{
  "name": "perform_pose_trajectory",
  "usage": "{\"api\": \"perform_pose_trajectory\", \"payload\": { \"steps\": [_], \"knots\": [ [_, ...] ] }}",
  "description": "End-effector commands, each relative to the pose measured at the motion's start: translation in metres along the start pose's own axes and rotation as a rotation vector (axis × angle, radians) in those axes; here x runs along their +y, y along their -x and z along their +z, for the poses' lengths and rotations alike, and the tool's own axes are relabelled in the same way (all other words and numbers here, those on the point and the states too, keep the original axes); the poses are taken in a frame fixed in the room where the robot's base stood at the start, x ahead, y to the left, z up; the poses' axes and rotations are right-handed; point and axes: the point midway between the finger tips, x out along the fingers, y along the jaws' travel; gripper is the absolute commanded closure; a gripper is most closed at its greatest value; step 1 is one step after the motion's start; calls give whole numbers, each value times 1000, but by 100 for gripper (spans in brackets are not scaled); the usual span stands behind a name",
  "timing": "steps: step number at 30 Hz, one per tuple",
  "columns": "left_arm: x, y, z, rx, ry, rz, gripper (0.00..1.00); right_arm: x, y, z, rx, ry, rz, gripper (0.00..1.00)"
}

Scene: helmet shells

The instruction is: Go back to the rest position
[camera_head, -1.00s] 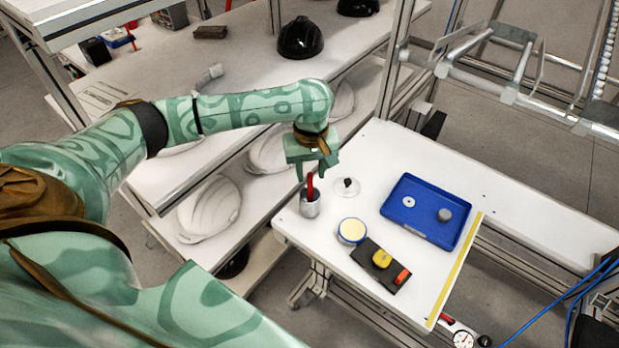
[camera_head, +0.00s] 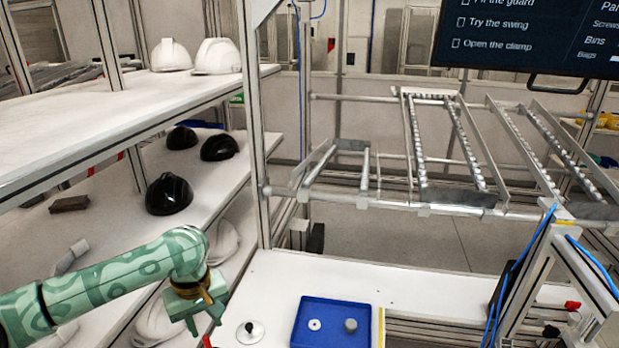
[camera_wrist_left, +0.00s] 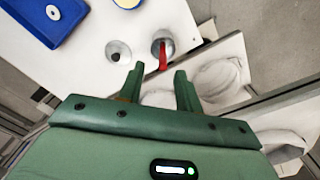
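My left gripper (camera_head: 203,322) hangs over the near left corner of the white workbench (camera_head: 420,290). In the left wrist view its two fingers (camera_wrist_left: 158,88) stand apart with nothing between them. A metal cup (camera_wrist_left: 167,38) with a red-handled tool (camera_wrist_left: 162,58) in it stands on the bench just beyond the fingertips. In the head view only a bit of red shows below the gripper, and the cup is hidden. My right gripper is in neither view.
A small clear disc with a dark knob (camera_head: 250,331) and a blue tray (camera_head: 335,338) lie on the bench. Shelves on the left hold black helmet shells (camera_head: 169,195) and white ones (camera_head: 217,57). A roller rack (camera_head: 440,150) stands behind. A screen (camera_head: 530,40) hangs upper right.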

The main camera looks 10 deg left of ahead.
Motion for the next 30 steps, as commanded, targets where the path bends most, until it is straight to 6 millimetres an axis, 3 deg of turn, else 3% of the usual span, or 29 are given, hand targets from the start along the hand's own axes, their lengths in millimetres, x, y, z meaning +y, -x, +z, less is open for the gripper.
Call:
{"api": "perform_pose_trajectory", "payload": {
  "steps": [6,9,11,14,19,29,30],
  "knots": [
    [46,-49,95,104,-577,186,66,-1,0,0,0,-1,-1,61],
    [58,-54,134,246,-825,289,66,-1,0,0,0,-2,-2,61],
    [54,-53,146,347,-928,309,66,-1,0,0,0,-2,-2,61],
    [32,-48,150,498,-1034,261,66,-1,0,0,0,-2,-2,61],
    [-23,-42,142,639,-1128,67,66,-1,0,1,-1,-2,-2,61],
    [-149,-25,135,636,-1265,-411,66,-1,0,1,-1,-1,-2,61],
    [-150,-36,135,622,-1279,-421,66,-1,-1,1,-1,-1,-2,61]
  ]
}}
